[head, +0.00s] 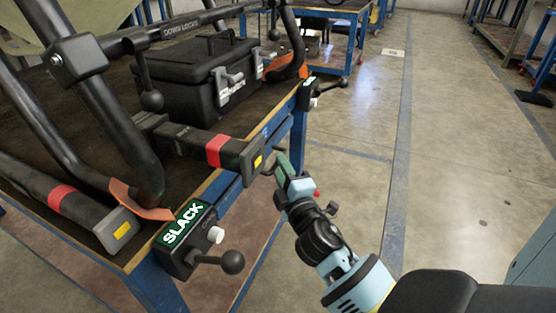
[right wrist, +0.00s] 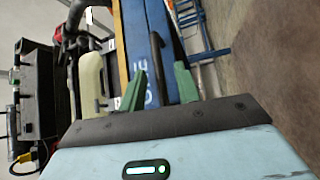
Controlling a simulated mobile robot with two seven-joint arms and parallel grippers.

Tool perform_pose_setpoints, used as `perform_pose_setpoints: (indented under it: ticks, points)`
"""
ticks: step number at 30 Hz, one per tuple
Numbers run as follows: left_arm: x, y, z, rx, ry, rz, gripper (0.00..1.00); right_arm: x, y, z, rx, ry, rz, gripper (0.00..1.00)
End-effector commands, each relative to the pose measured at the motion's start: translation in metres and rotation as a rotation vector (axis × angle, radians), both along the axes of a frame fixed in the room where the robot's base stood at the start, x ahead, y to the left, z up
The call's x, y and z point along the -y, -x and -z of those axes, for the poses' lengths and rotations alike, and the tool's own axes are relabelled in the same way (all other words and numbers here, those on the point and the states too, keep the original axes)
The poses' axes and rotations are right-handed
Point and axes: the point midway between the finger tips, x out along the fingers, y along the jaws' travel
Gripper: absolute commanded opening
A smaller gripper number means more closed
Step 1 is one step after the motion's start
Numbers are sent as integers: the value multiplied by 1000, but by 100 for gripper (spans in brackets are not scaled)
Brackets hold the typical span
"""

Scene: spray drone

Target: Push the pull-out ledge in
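A blue front strip with white lettering, which looks like the pull-out ledge, runs under the wooden table edge in the right wrist view (right wrist: 153,92). How far it stands out is unclear. A black bar handle (right wrist: 158,58) stands on the blue front. My right gripper (head: 283,165) is beside the table's long side in the head view. In the right wrist view its green fingers (right wrist: 158,88) are apart, with the handle seen between them. I cannot tell whether they touch it. My left gripper is not in view.
The table carries a black case (head: 195,80) and a dark tubular frame with red-banded arms (head: 217,151). A box labelled SLACK (head: 183,236) with a ball-ended lever (head: 232,262) sticks out at the near corner.

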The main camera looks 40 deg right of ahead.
Motion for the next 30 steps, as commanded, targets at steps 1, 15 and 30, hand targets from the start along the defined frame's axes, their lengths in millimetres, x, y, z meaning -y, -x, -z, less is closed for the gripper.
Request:
perform_pose_setpoints:
  ticks: [1,15,30]
  points:
    - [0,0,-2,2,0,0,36,-4,9,2,-2,-3,0,32]
    - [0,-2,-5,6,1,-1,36,-17,39,5,1,0,-1,32]
    - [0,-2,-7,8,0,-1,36,-17,39,3,2,0,-1,32]
